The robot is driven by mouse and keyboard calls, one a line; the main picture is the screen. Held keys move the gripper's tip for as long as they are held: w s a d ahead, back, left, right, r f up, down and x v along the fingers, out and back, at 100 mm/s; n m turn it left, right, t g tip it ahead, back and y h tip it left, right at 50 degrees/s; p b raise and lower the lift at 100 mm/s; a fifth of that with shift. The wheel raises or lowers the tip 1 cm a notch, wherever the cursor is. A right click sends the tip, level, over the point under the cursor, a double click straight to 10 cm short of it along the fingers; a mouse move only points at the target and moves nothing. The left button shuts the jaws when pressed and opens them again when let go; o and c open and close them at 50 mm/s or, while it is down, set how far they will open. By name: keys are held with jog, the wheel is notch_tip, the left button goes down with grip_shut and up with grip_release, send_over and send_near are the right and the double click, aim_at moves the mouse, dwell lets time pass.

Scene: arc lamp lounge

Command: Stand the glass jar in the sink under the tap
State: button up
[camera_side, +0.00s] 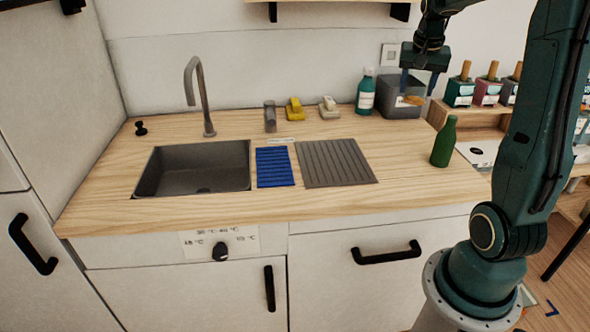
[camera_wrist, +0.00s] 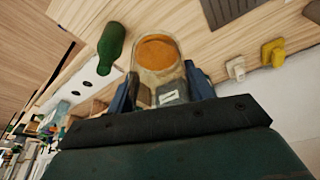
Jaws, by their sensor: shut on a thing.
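The glass jar (camera_wrist: 140,72) is clear, with an orange-brown disc at its far end, in the wrist view. My gripper (camera_wrist: 160,93) is shut on it, one blue finger on each side.
A blue ribbed mat (camera_side: 273,167) and grey drainboard (camera_side: 335,162) lie right of the sink. A green bottle (camera_side: 445,142) stands at the right. A grey bin (camera_side: 400,106), labelled bottle (camera_side: 365,95), yellow item (camera_side: 294,108) and grey cylinder (camera_side: 270,117) line the back.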

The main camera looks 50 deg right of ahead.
dwell(0.4)
